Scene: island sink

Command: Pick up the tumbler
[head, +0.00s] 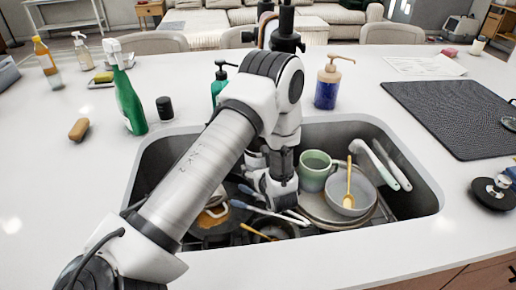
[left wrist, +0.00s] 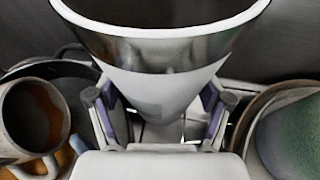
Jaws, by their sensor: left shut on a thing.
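The tumbler (left wrist: 165,80) fills the upper middle of the left wrist view, with a wide pale rim, a shiny band and a whitish tapered lower part. My left gripper (left wrist: 160,125) is shut on it, with one finger on each side of its lower part. In the head view my left gripper (head: 277,188) reaches down into the sink, and the arm hides most of the tumbler. Whether the tumbler touches the sink floor cannot be told. My right gripper is not in view.
The sink (head: 420,205) also holds a green mug (head: 314,172), a grey bowl (head: 348,190) with a yellow spoon, plates and utensils. A brown-stained mug (left wrist: 32,115) is left of the gripper. A green spray bottle (head: 128,100) and a blue soap pump (head: 327,88) stand behind the sink.

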